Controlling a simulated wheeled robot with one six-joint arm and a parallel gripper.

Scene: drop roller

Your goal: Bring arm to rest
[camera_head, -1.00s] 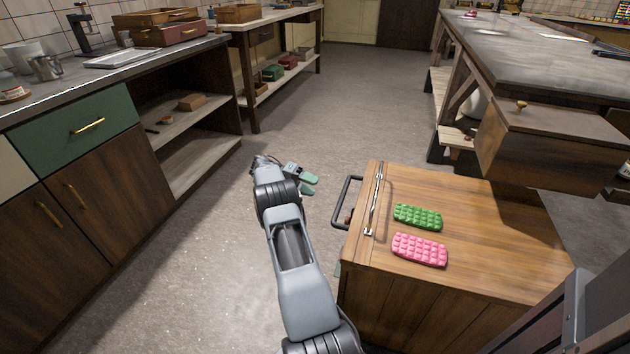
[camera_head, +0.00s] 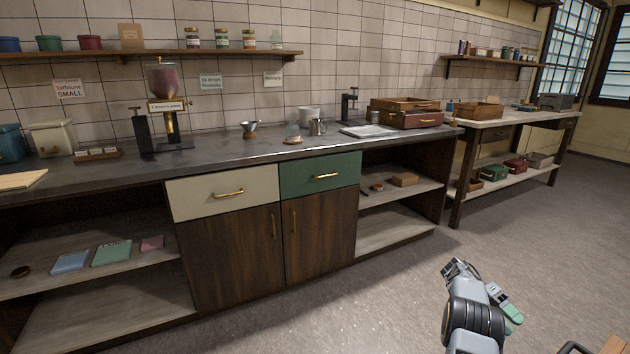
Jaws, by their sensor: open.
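My arm (camera_head: 472,325) reaches up into the lower right corner of the view, its lower links cut off by the picture edge. My gripper (camera_head: 511,317) has pale green fingertips, points down and to the right, and is open. It is over the grey floor (camera_head: 395,290), clear of the cabinets, and nothing shows between its fingers. Part of the gripper is hidden behind the wrist.
A long counter (camera_head: 225,158) with a cream drawer (camera_head: 220,193), a green drawer (camera_head: 318,173) and open shelves lines the wall. A workbench (camera_head: 510,122) stands at the back right. Part of a dark handle (camera_head: 574,348) shows at the bottom right. Open floor lies between.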

